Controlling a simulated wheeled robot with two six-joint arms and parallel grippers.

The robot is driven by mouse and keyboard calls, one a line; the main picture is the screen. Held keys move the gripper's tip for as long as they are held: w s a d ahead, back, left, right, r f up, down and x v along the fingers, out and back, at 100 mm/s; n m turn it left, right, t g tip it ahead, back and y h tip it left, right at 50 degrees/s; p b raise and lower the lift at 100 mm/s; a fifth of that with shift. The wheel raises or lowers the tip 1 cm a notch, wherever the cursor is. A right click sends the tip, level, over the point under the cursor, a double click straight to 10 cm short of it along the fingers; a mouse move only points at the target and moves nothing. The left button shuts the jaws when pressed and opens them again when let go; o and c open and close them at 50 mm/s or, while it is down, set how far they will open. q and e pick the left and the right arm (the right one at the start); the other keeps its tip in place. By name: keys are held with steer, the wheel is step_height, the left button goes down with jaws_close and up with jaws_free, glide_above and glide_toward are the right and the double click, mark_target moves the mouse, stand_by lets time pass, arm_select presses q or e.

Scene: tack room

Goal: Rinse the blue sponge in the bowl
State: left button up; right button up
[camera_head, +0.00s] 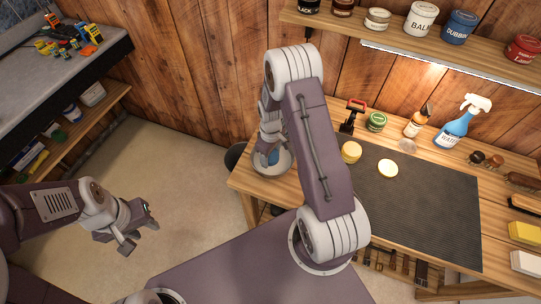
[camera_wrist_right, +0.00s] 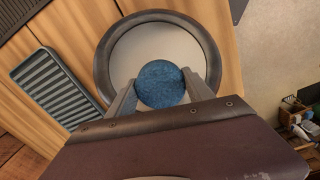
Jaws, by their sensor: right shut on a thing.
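The round blue sponge (camera_wrist_right: 160,83) is between the two fingers of my right gripper (camera_wrist_right: 161,90), which is shut on it. In the right wrist view it shows against the pale inside of the bowl (camera_wrist_right: 102,52), which has a dark rim; whether it touches the bottom I cannot tell. In the head view the bowl (camera_head: 286,164) stands at the left end of the wooden bench, and a bit of blue sponge (camera_head: 273,157) shows in it. My right arm hides part of both there. My left gripper (camera_head: 139,237) is open and empty above the floor, away from the bench.
A spray bottle (camera_head: 458,125) and tins stand behind. A ridged grey-green tray (camera_wrist_right: 58,90) lies beside the bowl. A shelf (camera_head: 400,40) hangs above.

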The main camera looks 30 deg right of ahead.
steer(key=shift+s+d, duration=0.7)
steer(key=shift+s, duration=0.15)
steer(key=shift+w+a, duration=0.1)
steer(key=shift+w+a, duration=0.7)
steer(key=shift+w, duration=0.15)
steer(key=shift+s, duration=0.1)
steer(key=shift+s+d, duration=0.4)
stand_by(0.4)
step_height(320, 180, up, 13)
steer(key=p, duration=1.1)
